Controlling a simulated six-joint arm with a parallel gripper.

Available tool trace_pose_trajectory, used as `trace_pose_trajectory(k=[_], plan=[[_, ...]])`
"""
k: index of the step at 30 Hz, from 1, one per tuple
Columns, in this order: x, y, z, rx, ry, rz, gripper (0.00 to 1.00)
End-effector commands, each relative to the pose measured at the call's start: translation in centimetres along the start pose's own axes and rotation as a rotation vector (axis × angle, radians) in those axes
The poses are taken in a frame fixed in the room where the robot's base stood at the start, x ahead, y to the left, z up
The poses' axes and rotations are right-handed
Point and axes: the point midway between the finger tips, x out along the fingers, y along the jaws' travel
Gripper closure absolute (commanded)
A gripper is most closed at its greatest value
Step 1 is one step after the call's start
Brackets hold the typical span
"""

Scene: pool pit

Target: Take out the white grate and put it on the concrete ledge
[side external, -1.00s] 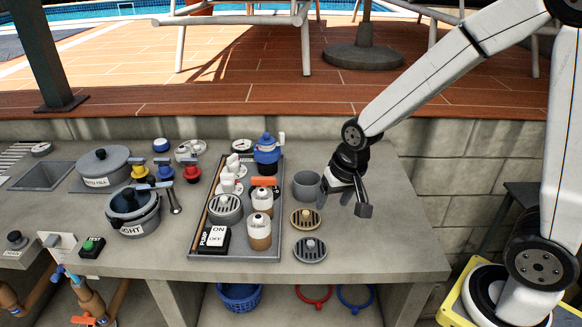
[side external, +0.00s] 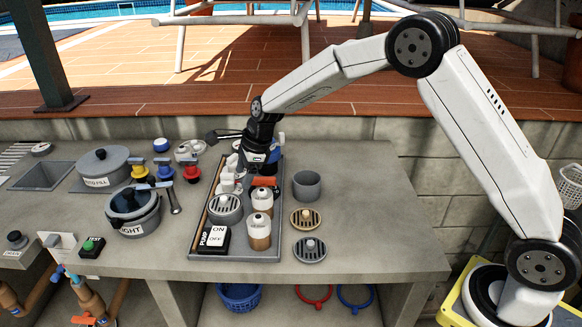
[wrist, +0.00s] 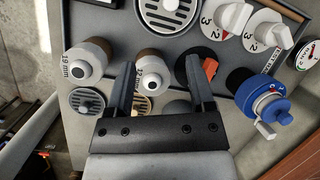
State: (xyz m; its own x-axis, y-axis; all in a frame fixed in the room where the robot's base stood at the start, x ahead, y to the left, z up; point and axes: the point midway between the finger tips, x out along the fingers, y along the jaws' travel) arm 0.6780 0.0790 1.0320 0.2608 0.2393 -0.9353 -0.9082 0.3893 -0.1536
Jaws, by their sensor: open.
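The pale round slotted grate with a knob (side external: 225,204), the lightest grate I see, sits at the front left of the grey tray (side external: 240,253). It also shows in the wrist view, cut off by the top edge (wrist: 168,12). The concrete ledge (side external: 380,235) is the grey worktop around the tray. My gripper (side external: 246,169) is above the back half of the tray, near the blue-topped valve. In the wrist view my gripper (wrist: 161,70) has its two fingers apart with nothing held; the grate lies beyond the fingertips.
The ledge farther right is clear.

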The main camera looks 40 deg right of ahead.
Motion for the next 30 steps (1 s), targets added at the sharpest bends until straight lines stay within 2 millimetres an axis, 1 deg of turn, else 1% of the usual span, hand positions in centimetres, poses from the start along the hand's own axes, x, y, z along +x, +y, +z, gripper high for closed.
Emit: trace_pose_trajectory(k=[1,4,9,16,24,30], plan=[[0.5,-0.5,0.5,0.057,-0.01,0.003,0.31],[1.1,-1.2,1.3,0.153,-0.026,0.009,0.31],[1.6,-1.8,1.9,0.236,-0.04,0.015,0.31],[1.8,-1.8,1.9,0.246,-0.041,0.016,0.31],[3.7,-1.8,2.0,0.245,-0.04,0.017,0.31],[4.3,-1.8,2.0,0.245,-0.041,0.015,0.31]])
